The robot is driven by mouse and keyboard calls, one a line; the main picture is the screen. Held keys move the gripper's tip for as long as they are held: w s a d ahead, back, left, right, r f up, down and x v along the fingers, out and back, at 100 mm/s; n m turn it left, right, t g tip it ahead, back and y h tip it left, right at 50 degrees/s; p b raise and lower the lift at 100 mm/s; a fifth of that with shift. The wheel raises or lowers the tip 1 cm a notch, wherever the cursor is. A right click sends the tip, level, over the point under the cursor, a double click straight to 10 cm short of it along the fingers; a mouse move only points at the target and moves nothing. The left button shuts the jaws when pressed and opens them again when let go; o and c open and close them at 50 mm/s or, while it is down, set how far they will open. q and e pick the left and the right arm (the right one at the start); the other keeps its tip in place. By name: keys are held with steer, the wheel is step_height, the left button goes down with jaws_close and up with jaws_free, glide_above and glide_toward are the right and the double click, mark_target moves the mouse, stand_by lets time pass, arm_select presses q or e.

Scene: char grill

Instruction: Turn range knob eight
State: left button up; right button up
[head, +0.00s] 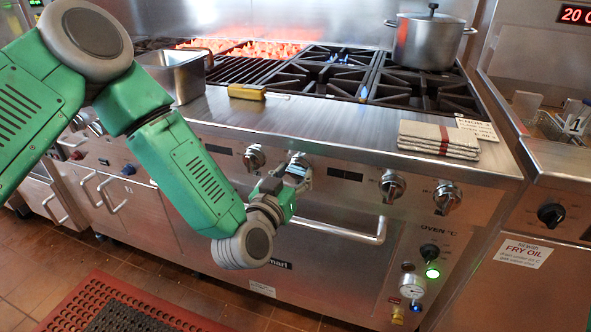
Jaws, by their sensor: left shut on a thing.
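A row of metal range knobs runs along the front panel of the steel range. My left gripper (293,175) is shut on one range knob (298,158) near the middle of the panel, and its fingers hide much of that knob. Another knob (254,157) is just to its left. Two more knobs, one (392,186) and another (447,197), are to the right. I cannot read any numbers that tell which knob is eight. My right gripper is not in view.
The oven handle (345,232) sticks out below the gripped knob. Folded towels (438,139) and a yellow-handled tool (246,92) lie on the steel ledge. A lidded pot (427,42) stands on the back burners. A steel pan (172,75) is at the left. A fryer (560,185) stands at the right.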

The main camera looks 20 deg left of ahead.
arm_select(q)
steer(key=m+p, duration=0.3)
steer(key=m, duration=0.1)
steer(key=shift+d+r, duration=0.1)
steer(key=shift+r, duration=0.05)
steer(key=shift+m+g+p, duration=0.3)
steer(key=shift+m+p, duration=0.65)
steer(key=shift+m, duration=0.65)
steer(key=shift+f, duration=0.2)
steer(key=o, duration=1.1)
steer(key=shift+o, duration=0.2)
steer(key=shift+s, duration=0.4)
steer(key=s, duration=1.1)
steer(key=shift+a+r, duration=0.25)
steer(key=shift+a, duration=0.2)
